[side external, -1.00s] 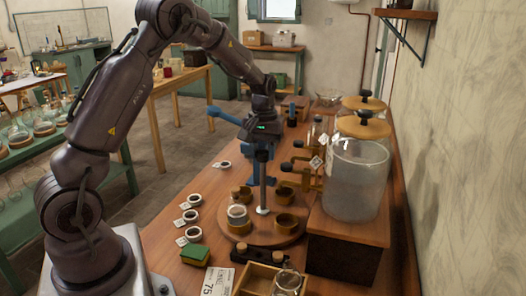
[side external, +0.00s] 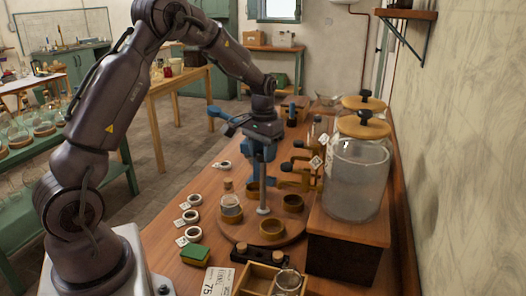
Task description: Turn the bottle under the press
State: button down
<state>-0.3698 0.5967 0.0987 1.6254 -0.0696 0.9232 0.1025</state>
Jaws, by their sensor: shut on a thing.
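A clear glass bottle (side external: 231,203) stands in one of several brass cups on a round wooden turntable (side external: 243,235), at the turntable's left side. A small tan piece shows just above the bottle; I cannot tell whether it is its stopper. The blue press (side external: 254,168) stands behind the turntable, partly hidden by my gripper, with its lever reaching left. My gripper (side external: 264,154) is above the turntable, shut on an upright grey rod (side external: 263,190) with a pale foot at the turntable's middle. The other brass cups, front (side external: 271,228) and right (side external: 292,203), look empty.
A big lidded glass jar (side external: 355,180) on a wooden box stands close at the right. White rings with tags (side external: 190,216), a green block (side external: 195,255) and a wooden tray (side external: 258,278) lie at the left and front. Brass brackets stand behind right.

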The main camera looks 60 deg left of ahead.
jog(key=shift+r+m, duration=0.2)
jog(key=shift+m, duration=7.6)
jog(key=c, duration=0.7)
grip_release()
jog(key=shift+f, duration=0.1)
notch_tip(320, 180, up, 13)
